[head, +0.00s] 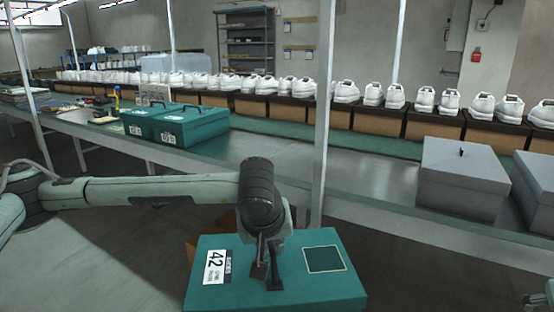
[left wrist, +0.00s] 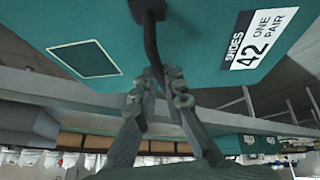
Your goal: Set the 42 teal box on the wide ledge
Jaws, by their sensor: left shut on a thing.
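The teal box marked 42 (head: 290,290) is at the lower middle of the head view, in front of the grey ledge and below its edge. Its lid has a white 42 label and a dark outlined square. My left gripper (head: 268,277) is shut on the dark handle of the lid. The left wrist view shows the handle (left wrist: 151,40) at the fingertips. The wide grey ledge (head: 375,170) runs across behind the box, with bare surface in its middle. Part of my right gripper (head: 538,301) shows at the lower right corner; its fingers are not clear.
Two teal boxes (head: 190,127) stand on the ledge at left, and grey lidded boxes (head: 462,180) stand at right. A thin upright post (head: 322,120) rises at the ledge's front edge. White shoes (head: 347,91) line the back. A brown carton (head: 222,228) shows behind the held box.

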